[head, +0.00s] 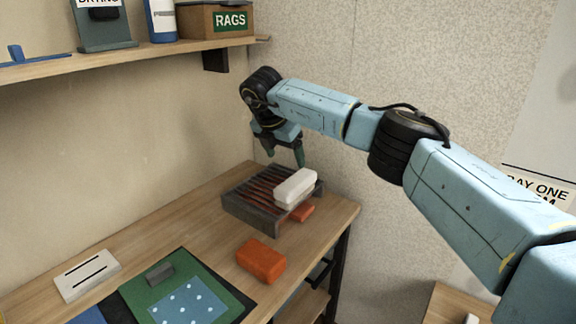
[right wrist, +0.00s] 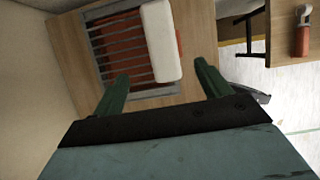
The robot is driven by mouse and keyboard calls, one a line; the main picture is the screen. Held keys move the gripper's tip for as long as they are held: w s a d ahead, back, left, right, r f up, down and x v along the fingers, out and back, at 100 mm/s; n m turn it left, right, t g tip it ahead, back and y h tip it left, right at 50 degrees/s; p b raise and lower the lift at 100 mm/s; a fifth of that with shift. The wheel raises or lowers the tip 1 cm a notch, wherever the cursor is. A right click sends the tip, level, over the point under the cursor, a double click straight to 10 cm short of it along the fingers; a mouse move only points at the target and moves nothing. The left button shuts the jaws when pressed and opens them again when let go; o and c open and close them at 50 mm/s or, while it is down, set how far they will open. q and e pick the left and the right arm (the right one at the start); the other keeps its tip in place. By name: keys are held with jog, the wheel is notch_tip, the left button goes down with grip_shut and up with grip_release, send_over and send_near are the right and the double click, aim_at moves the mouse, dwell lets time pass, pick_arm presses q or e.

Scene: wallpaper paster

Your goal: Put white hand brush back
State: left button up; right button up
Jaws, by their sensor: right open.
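The white hand brush (head: 295,187) lies on top of a dark slatted rack (head: 250,214) at the back right of the table. In the right wrist view the white brush (right wrist: 161,42) lies along the right side of the rack (right wrist: 98,35). My right gripper (head: 284,160) is just above and behind the rack, pointing down, apart from the brush. Its green fingers are open in the right wrist view (right wrist: 160,85), with nothing between the tips; the brush is beyond them. My left gripper is not in view.
An orange block (head: 261,260) lies in front of the rack, and another orange piece (head: 302,213) shows beside the rack under the brush. A green mat (head: 236,297) and a white slotted block (head: 88,275) lie at front left. A shelf (head: 130,60) with a RAGS box (head: 215,21) hangs above.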

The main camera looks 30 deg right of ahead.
aim_at(296, 179)
jog(key=shift+w+d+f, duration=0.2)
jog(key=shift+d, duration=0.05)
jog(key=b+x, duration=0.1)
jog(key=x, duration=0.6)
jog(key=shift+b, duration=0.4)
jog(key=shift+d+f, duration=0.25)
jog(key=shift+f, duration=0.15)
jog(key=b+x, duration=0.1)
jog(key=x, duration=0.3)
jog(key=shift+s+b, duration=0.15)
jog(key=shift+b, duration=0.15)
jog(key=shift+d+f, duration=0.3)
jog(key=shift+f, duration=0.25)
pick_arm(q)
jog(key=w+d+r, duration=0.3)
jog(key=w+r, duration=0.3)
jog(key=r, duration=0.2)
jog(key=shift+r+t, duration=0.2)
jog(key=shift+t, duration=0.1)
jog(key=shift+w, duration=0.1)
pick_arm(e)
jog(key=c, duration=1.2)
jog(key=shift+r, duration=0.2)
jog(key=shift+c, duration=0.2)
